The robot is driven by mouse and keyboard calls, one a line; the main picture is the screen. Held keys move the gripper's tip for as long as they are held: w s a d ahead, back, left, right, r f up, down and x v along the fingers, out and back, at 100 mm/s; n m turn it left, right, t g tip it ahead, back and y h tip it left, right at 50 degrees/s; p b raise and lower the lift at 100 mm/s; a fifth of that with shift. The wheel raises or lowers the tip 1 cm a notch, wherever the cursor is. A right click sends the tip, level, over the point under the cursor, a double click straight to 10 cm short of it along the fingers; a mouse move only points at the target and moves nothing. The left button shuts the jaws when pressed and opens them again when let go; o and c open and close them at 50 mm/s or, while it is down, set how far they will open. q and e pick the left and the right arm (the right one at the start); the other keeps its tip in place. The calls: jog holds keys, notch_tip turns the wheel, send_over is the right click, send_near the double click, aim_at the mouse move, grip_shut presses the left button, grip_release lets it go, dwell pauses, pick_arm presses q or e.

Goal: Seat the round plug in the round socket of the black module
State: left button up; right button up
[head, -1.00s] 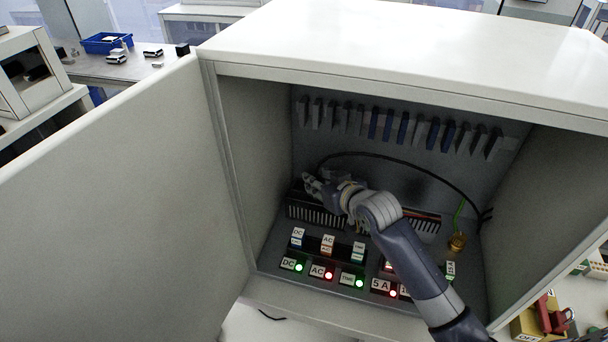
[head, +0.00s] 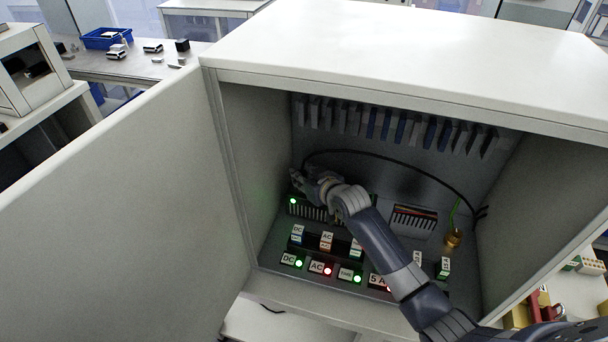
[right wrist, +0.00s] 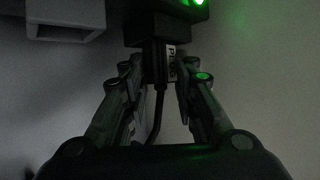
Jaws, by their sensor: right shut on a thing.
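My right gripper (head: 306,180) is inside the open white cabinet, at the back left over the black module (head: 308,213). In the right wrist view its two fingers (right wrist: 160,72) are shut on the plug (right wrist: 170,66), a dark body with a white PLUG label. The plug's far end meets the black module (right wrist: 160,30), with no gap visible; the socket itself is hidden. A green light (head: 293,201) glows on the module's left end and also shows in the right wrist view (right wrist: 198,3). My left gripper is not in view.
A black cable (head: 395,162) arches along the back wall to the right side. Labelled blocks with red and green lights (head: 328,271) stand in front of the module. A ribbed module (head: 412,220) and a brass-coloured part (head: 453,238) stand to the right. The open door (head: 120,210) bounds the left.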

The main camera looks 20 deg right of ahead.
jog(key=o, duration=1)
jog(key=shift+f, duration=0.1)
jog(key=shift+o, duration=0.2)
jog(key=shift+s, duration=0.1)
jog(key=b+v, duration=0.1)
jog(key=v, duration=1.1)
